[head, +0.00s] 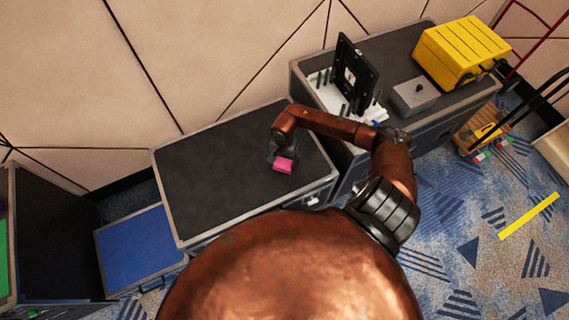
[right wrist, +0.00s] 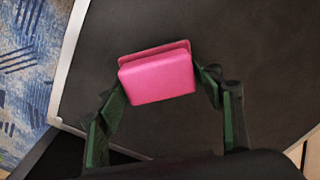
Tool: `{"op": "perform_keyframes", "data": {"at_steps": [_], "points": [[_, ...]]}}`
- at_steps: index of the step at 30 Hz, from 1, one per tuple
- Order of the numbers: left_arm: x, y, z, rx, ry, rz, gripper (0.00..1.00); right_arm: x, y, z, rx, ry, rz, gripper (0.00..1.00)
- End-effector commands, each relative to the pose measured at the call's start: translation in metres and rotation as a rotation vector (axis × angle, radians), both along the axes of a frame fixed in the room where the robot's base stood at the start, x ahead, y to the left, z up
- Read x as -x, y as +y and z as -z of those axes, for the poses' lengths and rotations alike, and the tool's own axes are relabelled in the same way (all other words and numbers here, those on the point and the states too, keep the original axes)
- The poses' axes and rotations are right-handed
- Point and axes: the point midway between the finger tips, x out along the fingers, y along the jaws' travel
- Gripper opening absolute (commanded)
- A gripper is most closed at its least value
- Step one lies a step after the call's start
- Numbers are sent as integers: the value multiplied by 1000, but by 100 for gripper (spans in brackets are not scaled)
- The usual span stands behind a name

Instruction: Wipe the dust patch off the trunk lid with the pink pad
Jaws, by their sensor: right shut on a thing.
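The pink pad (head: 284,165) is at the right part of the dark trunk lid (head: 215,185) in the head view. My right gripper (head: 279,158) is shut on the pad, which also shows between the fingers in the right wrist view (right wrist: 158,78). The pad is at or just over the lid; I cannot tell whether it touches. The lid (right wrist: 190,25) has a pale metal edge. No distinct dust patch stands out on the visible lid. My left gripper is not in view.
A second case (head: 399,75) at the right bears a black framed panel (head: 356,75), a grey box (head: 414,96) and a yellow case (head: 461,52). A lower blue-topped case (head: 139,248) stands at the left. A panelled wall (head: 210,50) rises behind the trunk.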

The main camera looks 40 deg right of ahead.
Motion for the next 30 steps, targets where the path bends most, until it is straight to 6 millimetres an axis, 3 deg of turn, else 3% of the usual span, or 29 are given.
{"op": "perform_keyframes", "data": {"at_steps": [8,17,30], "points": [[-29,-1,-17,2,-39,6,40,3,-1,-27,0,2,2,34],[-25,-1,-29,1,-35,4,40,4,-3,-51,-1,3,6,34],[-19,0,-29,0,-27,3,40,4,-3,-51,-2,3,7,34]]}}
